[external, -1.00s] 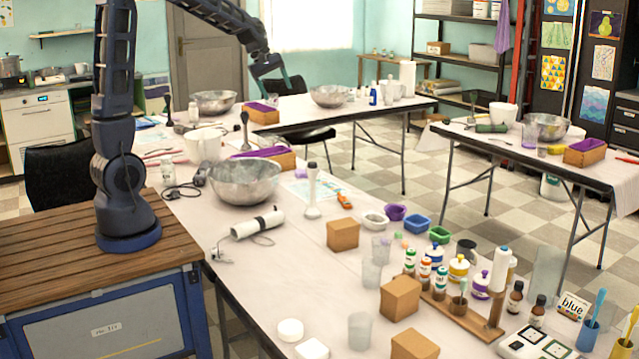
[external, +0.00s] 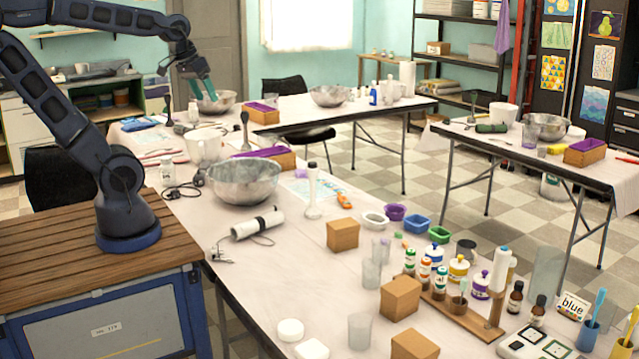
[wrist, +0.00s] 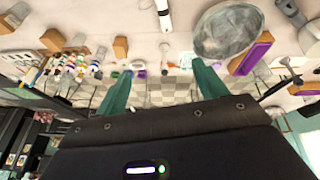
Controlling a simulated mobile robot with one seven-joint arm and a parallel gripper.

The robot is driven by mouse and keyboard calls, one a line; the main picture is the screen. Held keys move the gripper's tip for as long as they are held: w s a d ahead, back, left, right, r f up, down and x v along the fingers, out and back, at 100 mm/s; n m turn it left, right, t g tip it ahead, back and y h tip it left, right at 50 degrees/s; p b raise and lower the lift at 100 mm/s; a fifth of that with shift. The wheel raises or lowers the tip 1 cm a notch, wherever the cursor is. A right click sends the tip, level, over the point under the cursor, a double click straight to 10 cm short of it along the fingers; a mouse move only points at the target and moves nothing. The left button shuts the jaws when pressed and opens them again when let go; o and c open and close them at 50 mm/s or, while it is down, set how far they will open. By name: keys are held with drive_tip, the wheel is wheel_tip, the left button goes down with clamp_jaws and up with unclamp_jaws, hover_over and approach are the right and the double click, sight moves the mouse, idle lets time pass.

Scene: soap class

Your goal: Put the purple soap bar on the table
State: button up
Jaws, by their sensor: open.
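My gripper (external: 200,92) is open and empty, held high over the far left part of the table (external: 285,265), in front of a metal bowl in the external view. Its teal fingers also show apart in the wrist view (wrist: 162,70). I cannot single out a loose purple soap bar. Purple shows in a wooden loaf mould (external: 272,157) on the near table, in another farther back (external: 262,109) and in one on the right table (external: 586,147). I cannot tell whether this purple is soap or liner. The wrist view shows a purple-sided mould (wrist: 250,57) beside a metal bowl.
The table's front left middle is clear.

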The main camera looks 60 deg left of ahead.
drive_tip(key=s+m, duration=0.1)
drive_tip(key=s, duration=0.1)
drive_tip(key=s+f+m, duration=0.1)
drive_tip(key=s, duration=0.1)
drive_tip(key=shift+d+f, duration=0.2)
